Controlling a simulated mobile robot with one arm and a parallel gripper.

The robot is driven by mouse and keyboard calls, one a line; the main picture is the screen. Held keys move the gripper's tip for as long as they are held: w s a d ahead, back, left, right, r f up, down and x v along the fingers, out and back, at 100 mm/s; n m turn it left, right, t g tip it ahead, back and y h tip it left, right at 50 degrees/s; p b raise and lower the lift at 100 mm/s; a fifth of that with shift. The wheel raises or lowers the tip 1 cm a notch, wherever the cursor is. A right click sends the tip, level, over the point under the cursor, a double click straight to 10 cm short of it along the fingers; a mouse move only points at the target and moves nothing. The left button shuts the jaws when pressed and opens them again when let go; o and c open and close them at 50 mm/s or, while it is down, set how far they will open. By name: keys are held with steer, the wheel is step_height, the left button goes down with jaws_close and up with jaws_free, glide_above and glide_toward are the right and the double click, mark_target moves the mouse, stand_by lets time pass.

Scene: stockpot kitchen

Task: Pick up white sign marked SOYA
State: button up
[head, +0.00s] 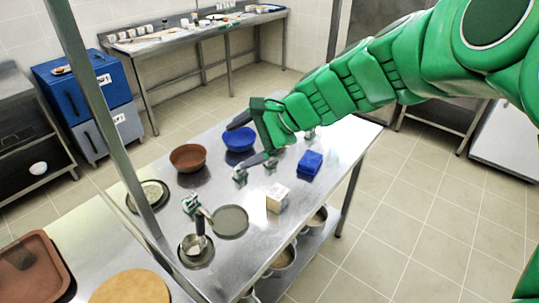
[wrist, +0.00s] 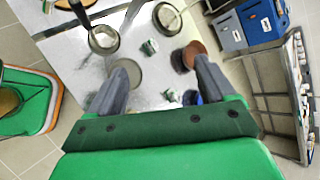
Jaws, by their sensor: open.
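I cannot read SOYA on anything in either view. Several small white-and-green pieces stand on the steel table (head: 338,145), one (head: 240,174) near the middle and one (head: 192,204) farther left. In the wrist view, one such piece (wrist: 149,47) lies beyond my fingertips and another (wrist: 171,95) lies between the fingers. A small cream-white block (head: 277,199) with faint marks stands near the table's front edge. My gripper (head: 236,146) is open and empty above the table, its two grey fingers wide apart. It also shows in the wrist view (wrist: 160,62).
A brown bowl (head: 188,157), a blue bowl (head: 239,139), a blue box (head: 310,163) and a grey round plate (head: 231,221) surround the small pieces. A pan with a handle (head: 196,250) is at front left. A post (head: 103,120) rises at the left.

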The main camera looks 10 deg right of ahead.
steer(key=w+d+f+m+t, duration=0.1)
steer(key=w+d+m+t, duration=0.1)
steer(key=w+d+m, duration=0.35)
steer(key=w+d+f+m+t+h, duration=0.1)
steer(key=w+d+m+t, duration=0.2)
steer(key=w+m, duration=0.45)
steer(key=w+d+f+m+t, duration=0.2)
steer(key=w+d+m, duration=0.25)
steer(key=w, duration=0.45)
steer(key=shift+n+t, duration=0.25)
steer(key=shift+t, duration=0.05)
steer(key=f, duration=2)
steer(key=shift+w+d, duration=0.25)
steer(key=shift+w, duration=0.05)
steer(key=shift+w+a+f, duration=0.1)
steer(key=shift+f, duration=0.5)
steer(key=shift+x, duration=3.75)
steer(key=c, duration=1.1)
